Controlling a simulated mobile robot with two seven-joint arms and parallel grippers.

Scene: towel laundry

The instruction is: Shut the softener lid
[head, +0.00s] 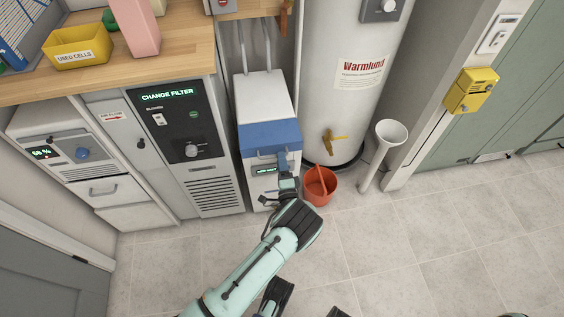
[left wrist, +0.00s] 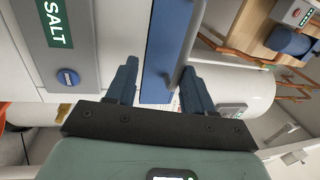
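The softener (head: 266,90) is a narrow white cabinet with a blue lid (head: 270,135) at the front of its top. The lid has a bar handle at its front edge and looks lowered; I cannot tell whether it is fully seated. My left gripper (head: 287,165) is at the lid's front edge, near the handle. In the left wrist view the two fingers of the gripper (left wrist: 157,88) stand apart, with the blue lid (left wrist: 160,45) and its handle (left wrist: 188,45) between or just beyond them. I cannot tell whether they touch.
A red bucket (head: 320,186) stands right of the softener, by the water heater (head: 345,70) with its yellow valve (head: 334,141). A white funnel-topped pipe (head: 384,150) is further right. The filter cabinet (head: 180,145) borders the left. The tiled floor (head: 420,240) at right is free.

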